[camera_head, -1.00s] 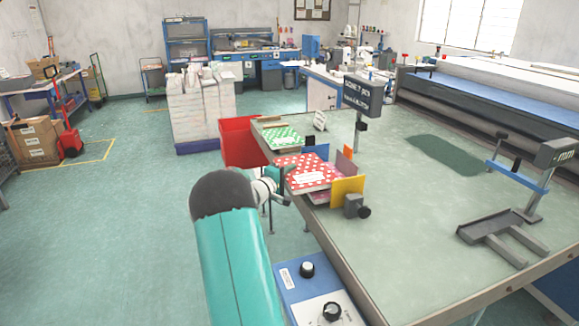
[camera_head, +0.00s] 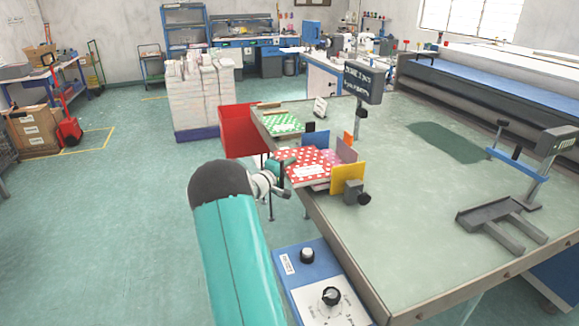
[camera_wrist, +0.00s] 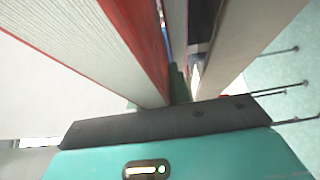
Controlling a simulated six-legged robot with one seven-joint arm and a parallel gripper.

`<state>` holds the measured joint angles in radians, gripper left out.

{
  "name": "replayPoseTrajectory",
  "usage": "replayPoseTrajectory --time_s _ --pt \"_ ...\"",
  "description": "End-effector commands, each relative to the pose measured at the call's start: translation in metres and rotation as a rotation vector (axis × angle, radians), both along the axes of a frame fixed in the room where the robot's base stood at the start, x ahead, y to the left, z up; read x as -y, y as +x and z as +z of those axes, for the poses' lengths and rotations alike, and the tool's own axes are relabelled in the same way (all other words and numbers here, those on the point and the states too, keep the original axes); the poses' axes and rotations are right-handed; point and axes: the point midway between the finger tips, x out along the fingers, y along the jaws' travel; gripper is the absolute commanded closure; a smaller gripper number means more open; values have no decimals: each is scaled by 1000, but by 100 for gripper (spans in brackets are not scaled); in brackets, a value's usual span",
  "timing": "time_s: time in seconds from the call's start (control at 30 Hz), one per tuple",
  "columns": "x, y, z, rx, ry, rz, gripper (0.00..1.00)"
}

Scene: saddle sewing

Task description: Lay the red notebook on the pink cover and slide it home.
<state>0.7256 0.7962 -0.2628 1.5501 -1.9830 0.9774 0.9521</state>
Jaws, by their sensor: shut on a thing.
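The red notebook (camera_head: 308,170) with white dots lies flat or nearly flat among upright coloured plates at the table's left edge. In the wrist view, a pale page block with a red edge (camera_wrist: 150,40) fills the upper left, close to the jaws. My gripper (camera_head: 284,170) reaches the notebook's left side and is shut on it. A pink patch (camera_head: 331,156) shows at the notebook's far right; most of the pink cover is hidden, and I cannot tell whether the notebook touches it.
A green dotted notebook (camera_head: 283,122) lies farther back. A red bin (camera_head: 238,130) is beside the table. The table's middle is clear.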

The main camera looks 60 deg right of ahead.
Motion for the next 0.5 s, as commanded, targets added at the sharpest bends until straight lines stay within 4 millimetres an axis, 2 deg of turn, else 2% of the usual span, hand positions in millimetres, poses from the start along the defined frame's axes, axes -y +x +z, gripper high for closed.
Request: replayPoseTrajectory --time_s 0.5 --pt "0 0 -4 -1 -3 0 100"
